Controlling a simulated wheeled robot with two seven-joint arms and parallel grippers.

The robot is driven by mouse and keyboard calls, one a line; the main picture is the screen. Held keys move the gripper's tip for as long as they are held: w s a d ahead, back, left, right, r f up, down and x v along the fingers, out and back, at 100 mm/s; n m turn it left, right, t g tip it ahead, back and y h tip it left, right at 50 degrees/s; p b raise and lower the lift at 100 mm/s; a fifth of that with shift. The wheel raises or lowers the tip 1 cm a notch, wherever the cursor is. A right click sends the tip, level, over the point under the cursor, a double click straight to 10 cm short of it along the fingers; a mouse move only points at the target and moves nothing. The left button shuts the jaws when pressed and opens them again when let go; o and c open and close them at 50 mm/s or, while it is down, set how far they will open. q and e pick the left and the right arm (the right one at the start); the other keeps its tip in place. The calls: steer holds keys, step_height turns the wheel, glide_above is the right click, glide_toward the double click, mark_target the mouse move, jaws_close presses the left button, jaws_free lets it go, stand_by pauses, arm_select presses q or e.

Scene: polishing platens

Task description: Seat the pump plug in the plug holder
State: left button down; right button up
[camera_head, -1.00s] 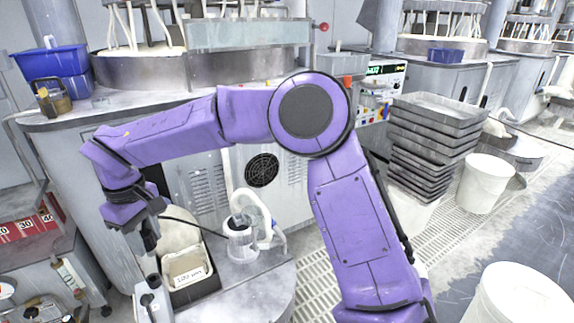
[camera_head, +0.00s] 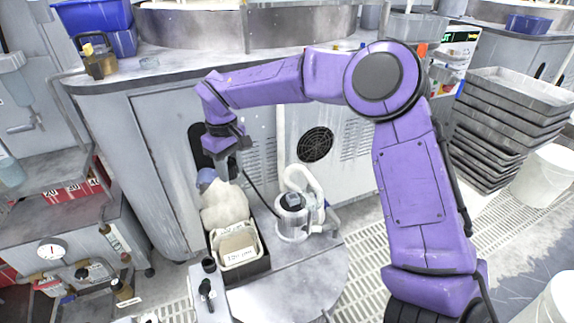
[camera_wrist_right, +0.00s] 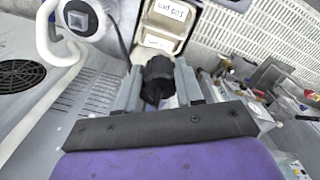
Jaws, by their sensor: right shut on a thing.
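My right gripper (camera_head: 230,172) is shut on the black pump plug (camera_wrist_right: 158,80), which sits between the two grey fingers in the right wrist view. In the head view the gripper hides most of the plug. A small grey block with black fittings (camera_head: 207,290), which may be the plug holder, stands at the front left of the round table. The gripper is above and behind this block, clear of it. My left gripper is out of view.
The round table (camera_head: 300,285) has bare room at front right. Stacked grey trays (camera_head: 500,120) stand to the right, beyond my arm.

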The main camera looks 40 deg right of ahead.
steer(key=d+f+m, duration=0.1)
steer(key=d+f, duration=0.2)
steer(key=d, duration=0.4)
steer(key=d+f+m, duration=0.1)
steer(key=d+f, duration=0.3)
steer(key=d, duration=0.3)
steer(key=s+d+f, duration=0.1)
steer(key=d+f, duration=0.3)
steer(key=d, duration=0.3)
steer(key=shift+m, duration=0.4)
step_height(320, 180, down, 6)
steer(key=b, duration=0.6)
steer(key=shift+s+a, duration=0.1)
steer(key=shift+r, duration=0.1)
